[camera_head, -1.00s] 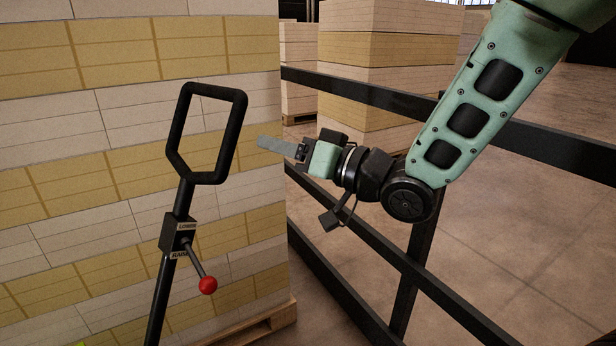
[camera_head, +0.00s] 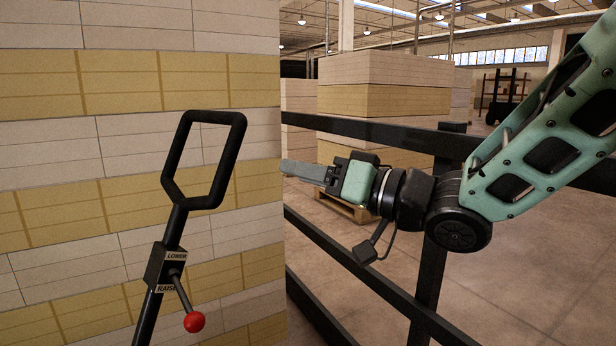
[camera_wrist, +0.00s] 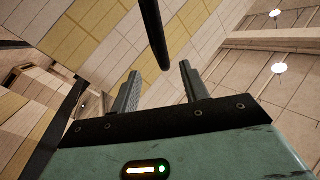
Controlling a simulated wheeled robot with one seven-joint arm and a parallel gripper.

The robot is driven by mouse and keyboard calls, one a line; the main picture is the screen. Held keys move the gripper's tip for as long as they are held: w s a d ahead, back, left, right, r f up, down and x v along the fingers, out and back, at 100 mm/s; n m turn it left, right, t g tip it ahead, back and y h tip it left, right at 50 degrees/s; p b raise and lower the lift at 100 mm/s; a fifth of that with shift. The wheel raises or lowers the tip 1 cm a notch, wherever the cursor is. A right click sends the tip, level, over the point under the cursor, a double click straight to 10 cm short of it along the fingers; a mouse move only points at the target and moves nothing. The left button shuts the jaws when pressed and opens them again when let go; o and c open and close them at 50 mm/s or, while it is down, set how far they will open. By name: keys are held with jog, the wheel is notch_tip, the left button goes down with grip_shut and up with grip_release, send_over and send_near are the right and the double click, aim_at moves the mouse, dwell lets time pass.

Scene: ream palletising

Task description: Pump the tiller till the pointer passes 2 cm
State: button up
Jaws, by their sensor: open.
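The tiller (camera_head: 232,160) is a black bar with an angular loop handle at the top, standing left of centre in the head view and leaning slightly. A box (camera_head: 160,266) on its shaft is labelled LOWER and RAISE, with a red-knobbed lever (camera_head: 194,322) hanging down to the right. My gripper (camera_head: 288,168) is open and empty, right of the loop at about its mid-height, with a visible gap. In the wrist view a dark round bar (camera_wrist: 155,38), seemingly part of the tiller, comes down between the directions of my open fingers (camera_wrist: 160,76). The pointer is not in view.
A tall stack of white and yellow reams (camera_head: 60,130) stands behind the tiller. A black rail fence (camera_head: 380,134) runs behind and below my gripper. Another stack on a pallet (camera_head: 380,95) stands beyond it. Open floor (camera_head: 520,290) lies at the right.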

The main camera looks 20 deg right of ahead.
jog(key=shift+w+p, duration=0.25)
jog(key=shift+p, duration=0.1)
jog(key=c, duration=0.9)
jog(key=w+f+m+g+p, duration=0.1)
jog(key=w+p, duration=0.1)
jog(key=w+f+m+g+y+p, duration=0.1)
jog(key=w+m+p, duration=0.1)
jog(key=p, duration=0.1)
jog(key=w+f+m+g+p, duration=0.1)
jog(key=w+f+p, duration=0.1)
jog(key=p, duration=0.1)
jog(key=shift+d, duration=0.3)
grip_shut()
jog(key=d+f+m+g+y+p, duration=0.1)
jog(key=d+f+m+y+p, duration=0.3)
jog(key=m+p, duration=0.6)
jog(key=w+a+r+p, duration=0.1)
jog(key=a+p, duration=0.1)
jog(key=a, duration=0.4)
jog(key=w+a+r+p, duration=0.2)
jog(key=a, duration=0.4)
jog(key=shift+a+n+y, duration=0.3)
jog(key=shift+a+n, duration=0.1)
